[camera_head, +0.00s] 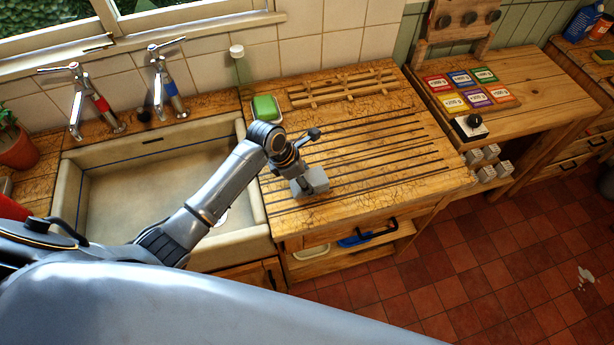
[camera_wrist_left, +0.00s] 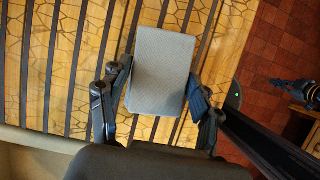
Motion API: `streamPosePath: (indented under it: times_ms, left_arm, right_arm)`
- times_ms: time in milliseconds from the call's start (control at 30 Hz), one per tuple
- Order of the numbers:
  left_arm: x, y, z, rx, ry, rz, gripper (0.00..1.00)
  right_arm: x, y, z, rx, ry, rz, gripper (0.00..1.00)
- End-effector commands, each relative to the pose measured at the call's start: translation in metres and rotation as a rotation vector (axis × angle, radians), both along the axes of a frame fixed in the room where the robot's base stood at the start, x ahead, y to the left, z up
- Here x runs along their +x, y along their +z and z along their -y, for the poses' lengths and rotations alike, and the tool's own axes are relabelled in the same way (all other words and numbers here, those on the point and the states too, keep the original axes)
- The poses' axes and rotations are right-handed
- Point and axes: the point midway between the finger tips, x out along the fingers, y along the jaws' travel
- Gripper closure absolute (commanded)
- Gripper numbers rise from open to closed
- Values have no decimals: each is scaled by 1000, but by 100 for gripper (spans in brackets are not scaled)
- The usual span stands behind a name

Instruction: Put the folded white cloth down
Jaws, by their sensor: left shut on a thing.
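The folded white cloth (camera_head: 315,179) looks pale grey and is a small block at the near left part of the wooden draining board (camera_head: 400,150). My left gripper (camera_head: 300,183) is shut on it. In the left wrist view the cloth (camera_wrist_left: 160,70) sits between the two fingers of my left gripper (camera_wrist_left: 158,100), with the board's dark grooves below it. I cannot tell whether the cloth touches the board or hangs just above it.
A sink (camera_head: 100,180) with two taps lies left of the board. A green-and-white sponge or dish (camera_head: 266,108) and a wooden rack (camera_head: 345,87) stand at the board's back. Coloured cards (camera_head: 470,85) lie on the right-hand table. The board's middle and right are bare.

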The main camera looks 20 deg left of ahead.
Motion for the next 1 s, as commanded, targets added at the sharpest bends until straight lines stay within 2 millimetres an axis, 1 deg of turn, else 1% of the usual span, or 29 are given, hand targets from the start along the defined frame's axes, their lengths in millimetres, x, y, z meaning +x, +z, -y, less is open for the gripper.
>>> streamPosePath:
  times_ms: [33,67,167,433,467,500,567,867,1000]
  left_arm:
    - [0,-2,0,0,0,0,62]
    - [0,-4,0,0,0,0,62]
    - [1,-8,0,-1,1,3,62]
    - [1,-10,0,-2,1,2,62]
    - [1,-10,0,-1,0,2,33]
    - [1,-10,0,-1,0,2,24]
    - [1,-10,0,-1,0,2,14]
    - [1,-10,0,-1,1,3,14]
    - [0,-4,-1,-1,0,4,14]
  right_arm:
    - [0,5,0,0,0,-1,100]
    - [0,5,0,0,0,-1,100]
    - [-1,5,0,0,0,-1,100]
    - [-2,4,0,0,0,-2,100]
    - [-2,4,0,0,0,-2,100]
    - [-2,4,0,0,0,-2,100]
    - [-2,4,0,0,0,-2,100]
    - [-2,4,0,0,0,-3,100]
    - [-2,2,0,0,0,-3,100]
